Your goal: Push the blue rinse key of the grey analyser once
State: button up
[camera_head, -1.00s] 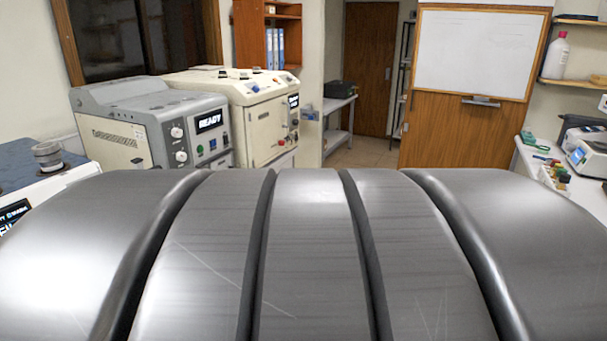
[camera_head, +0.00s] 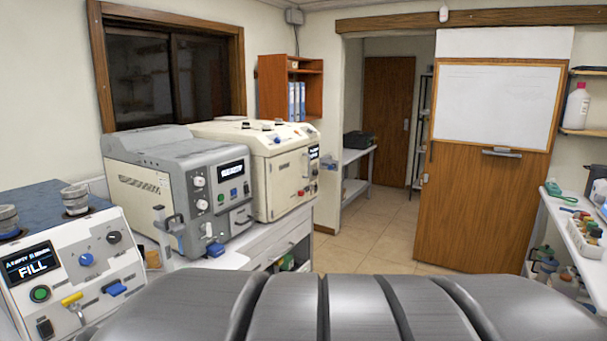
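The grey analyser (camera_head: 160,168) stands on the bench at left of centre, its control face turned to the right. Its face carries a small lit display (camera_head: 233,170), two pale knobs and a green button (camera_head: 233,195). A small blue key (camera_head: 246,189) sits right of the green button; its label is too small to read. Nothing touches it. My gripper is not in view; a large grey ribbed part of my own body fills the bottom of the picture.
A white-fronted unit reading FILL (camera_head: 30,263) stands near left. A cream machine (camera_head: 258,150) stands just behind the analyser. The bench (camera_head: 255,250) has drawers below. Open tiled floor (camera_head: 385,225) lies right of it, before a whiteboard (camera_head: 497,105). A shelf with bottles (camera_head: 590,225) is at right.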

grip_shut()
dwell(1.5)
